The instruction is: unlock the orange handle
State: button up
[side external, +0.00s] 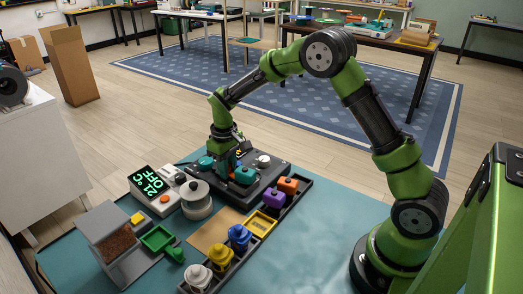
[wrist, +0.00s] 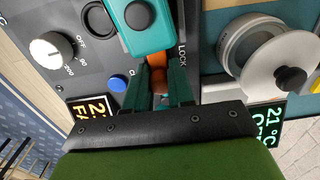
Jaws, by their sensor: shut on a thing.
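The orange handle (wrist: 156,61) is partly in view on the dark panel (wrist: 75,15), beside the printed word LOCK. My gripper (wrist: 159,82) is shut on the handle, with its two teal fingers on either side of it. The fingers and a teal block (wrist: 150,38) hide much of the handle, so its exact angle is hard to tell. In the side external view my gripper (side external: 238,156) points down at the dark panel (side external: 268,187), where only a little orange shows.
The panel has a white dial (wrist: 50,48) and a blue button (wrist: 117,82). A round pot (side external: 196,200) and a scale-like device with a green "21°C OFF" display (side external: 152,181) stand left of it. A bin row with coloured pieces (side external: 240,237) lies in front. The teal mat's right side is clear (side external: 320,230).

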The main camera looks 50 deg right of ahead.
jog(key=shift+w, duration=0.95)
jog(key=o, duration=0.6)
notch_tip(320, 180, up, 7)
dwell(0.5)
